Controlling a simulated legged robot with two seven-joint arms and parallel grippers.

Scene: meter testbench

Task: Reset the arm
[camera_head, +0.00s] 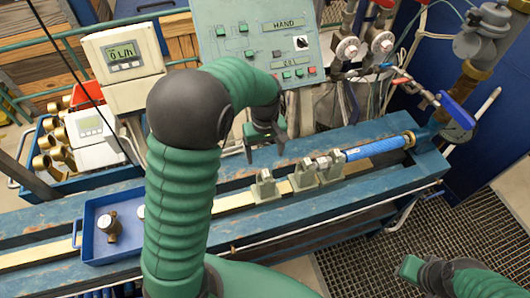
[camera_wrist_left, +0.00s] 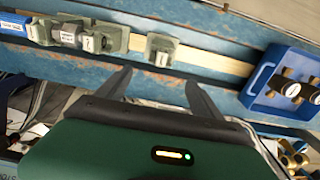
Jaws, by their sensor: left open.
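My left arm rises through the middle of the head view and bends right. Its gripper (camera_head: 265,153) hangs over the blue bench (camera_head: 235,164), behind the grey-green clamp blocks. In the left wrist view the two fingers of this gripper (camera_wrist_left: 158,80) are spread apart with nothing between them. The clamp blocks (camera_head: 266,187) stand on the bench rail apart from the fingers; they also show in the left wrist view (camera_wrist_left: 160,50). A green and black part of my right arm (camera_head: 440,277) shows at the lower right; its fingers cannot be made out.
A blue tray (camera_head: 85,217) with brass meters sits at the bench's left. A blue pipe (camera_head: 375,147) lies in line with the clamps. A control panel (camera_head: 257,41), a display box (camera_head: 123,58) and valves (camera_head: 347,48) stand behind. Floor grating (camera_head: 450,225) lies at right.

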